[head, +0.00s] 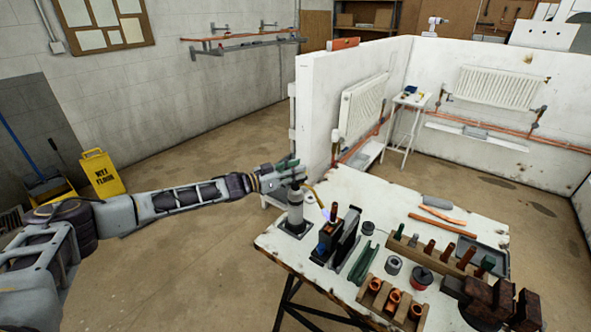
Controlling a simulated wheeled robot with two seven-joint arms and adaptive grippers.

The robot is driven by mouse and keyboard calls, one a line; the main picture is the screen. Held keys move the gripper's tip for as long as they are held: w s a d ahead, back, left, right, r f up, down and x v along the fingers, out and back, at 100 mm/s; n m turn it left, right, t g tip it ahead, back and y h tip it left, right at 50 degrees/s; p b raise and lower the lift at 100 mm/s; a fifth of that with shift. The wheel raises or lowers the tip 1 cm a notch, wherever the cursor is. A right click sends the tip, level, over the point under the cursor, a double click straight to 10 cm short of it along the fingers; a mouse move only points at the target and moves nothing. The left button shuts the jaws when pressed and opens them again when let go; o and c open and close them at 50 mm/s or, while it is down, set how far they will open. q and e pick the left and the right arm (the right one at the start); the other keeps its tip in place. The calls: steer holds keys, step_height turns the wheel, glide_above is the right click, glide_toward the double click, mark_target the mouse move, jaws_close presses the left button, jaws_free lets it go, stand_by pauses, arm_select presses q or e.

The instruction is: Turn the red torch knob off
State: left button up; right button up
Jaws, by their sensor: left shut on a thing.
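The torch (295,212) is a grey cylinder standing upright in a dark base at the left corner of the workbench. A thin brass-coloured tube (317,195) reaches out from its top to the right, with a small bluish glow at its lower end. My left gripper (291,176) is at the top of the torch, reaching in from the left, and its jaws are shut there. The red knob itself does not show clearly; the jaws hide that spot. My right gripper is not in view.
The white workbench (352,188) holds a dark upright holder (326,244), a wooden rack of tools (430,250), a wooden block with copper fittings (392,300) and a rusty vise (495,300). White partition walls with radiators (500,87) stand behind. The floor at left is mostly clear, beside a yellow sign (101,173).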

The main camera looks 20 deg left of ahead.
arm_select(q)
steer(key=shift+m+g+h+p, duration=0.65)
steer(key=shift+m+g+h, duration=0.35)
steer(key=shift+g, duration=0.3)
steer(key=shift+m+g+h, duration=0.7)
steer(key=shift+m+g, duration=0.3)
steer(key=shift+g, duration=0.3)
steer(key=o, duration=1)
steer(key=shift+o, duration=0.2)
steer(key=shift+a, duration=0.1)
steer(key=v, duration=1.1)
steer(key=shift+s+a, duration=0.2)
steer(key=shift+a, duration=0.15)
steer(key=shift+m, duration=0.3)
